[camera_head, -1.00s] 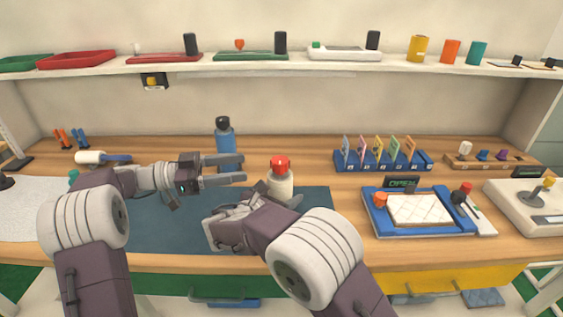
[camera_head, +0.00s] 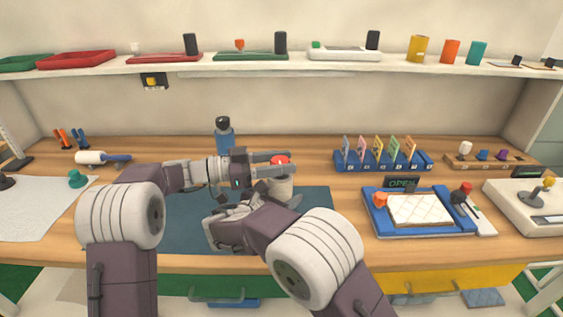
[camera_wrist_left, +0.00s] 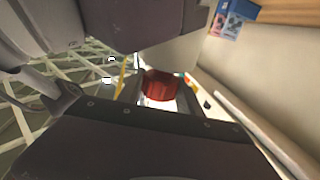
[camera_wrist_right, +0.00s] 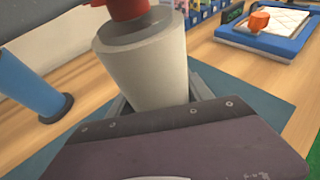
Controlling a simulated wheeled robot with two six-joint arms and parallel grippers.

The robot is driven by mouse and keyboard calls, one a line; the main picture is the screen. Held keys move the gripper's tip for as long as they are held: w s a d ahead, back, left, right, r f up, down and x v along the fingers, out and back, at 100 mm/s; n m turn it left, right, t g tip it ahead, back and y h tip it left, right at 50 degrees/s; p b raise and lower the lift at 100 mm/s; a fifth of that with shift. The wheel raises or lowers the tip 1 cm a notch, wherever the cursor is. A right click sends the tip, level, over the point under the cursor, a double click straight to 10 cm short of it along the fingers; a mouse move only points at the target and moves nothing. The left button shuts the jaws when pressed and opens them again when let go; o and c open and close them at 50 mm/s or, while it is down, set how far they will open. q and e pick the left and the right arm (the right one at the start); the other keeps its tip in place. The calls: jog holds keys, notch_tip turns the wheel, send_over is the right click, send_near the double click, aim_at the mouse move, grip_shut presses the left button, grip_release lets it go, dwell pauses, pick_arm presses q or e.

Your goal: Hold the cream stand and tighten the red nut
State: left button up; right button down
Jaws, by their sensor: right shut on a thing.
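The cream stand (camera_head: 279,187) is upright on the dark blue mat (camera_head: 180,225), with the red nut (camera_head: 279,160) on its top. My right gripper (camera_head: 280,200) is shut around the stand's lower body; the stand (camera_wrist_right: 148,65) also shows between its fingers in the right wrist view. My left gripper (camera_head: 272,168) is open at nut height, its two fingers reaching toward the nut from the left. In the left wrist view the red nut (camera_wrist_left: 159,85) lies between the fingers. Contact with the nut cannot be told. The nut's lower part is partly hidden by the left fingers.
A blue bottle (camera_head: 224,137) stands behind my left gripper. To the right are a blue rack of cards (camera_head: 383,162) and a blue tray with a white pad (camera_head: 418,211). A white roller (camera_head: 90,157) lies at the left. The mat's right part is clear.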

pick_arm(q)
grip_shut()
jog(key=shift+w+m+g+h, duration=0.15)
jog(key=shift+m+g, duration=0.65)
jog(key=shift+g, duration=0.55)
jog(key=shift+w+m+g+h, duration=0.15)
jog(key=shift+m+g, duration=0.65)
jog(key=shift+g, duration=0.55)
jog(key=shift+s+m+g, duration=0.2)
jog(key=shift+m+g, duration=0.4)
jog(key=shift+g, duration=0.1)
jog(key=shift+s+r, duration=0.1)
jog(key=o, duration=0.6)
grip_release()
jog(key=shift+c, duration=0.2)
